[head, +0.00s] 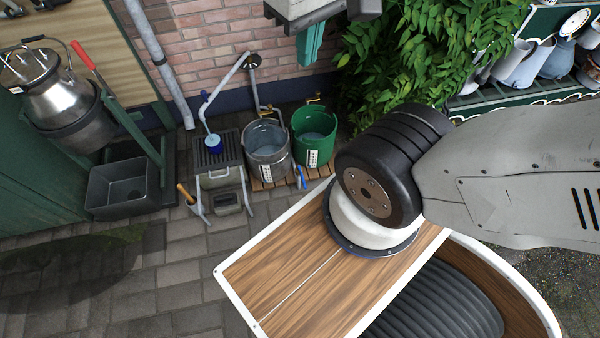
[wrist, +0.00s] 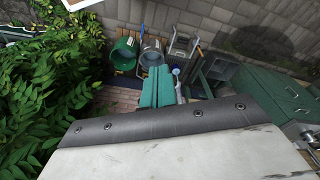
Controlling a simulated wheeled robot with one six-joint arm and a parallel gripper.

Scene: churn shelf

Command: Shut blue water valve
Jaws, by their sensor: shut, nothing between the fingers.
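A bent grey water pipe (head: 226,80) comes off the brick wall. A small blue lever (head: 204,96), which looks like the valve handle, sits near its lower bend; whether it is open or shut is too small to tell. Below it is a blue cup-like thing (head: 213,143) with a pale top, also in the wrist view (wrist: 176,71). My gripper (head: 308,60) has teal fingers, shut and empty, high up and right of the pipe. In the wrist view the fingers (wrist: 156,90) show together, left of the pipe (wrist: 180,93).
A metal bucket (head: 267,142) and a green bucket (head: 315,125) stand on a wooden pallet. A dark slatted stand (head: 216,150) is left of them. A milk churn (head: 60,88) hangs in a frame at left.

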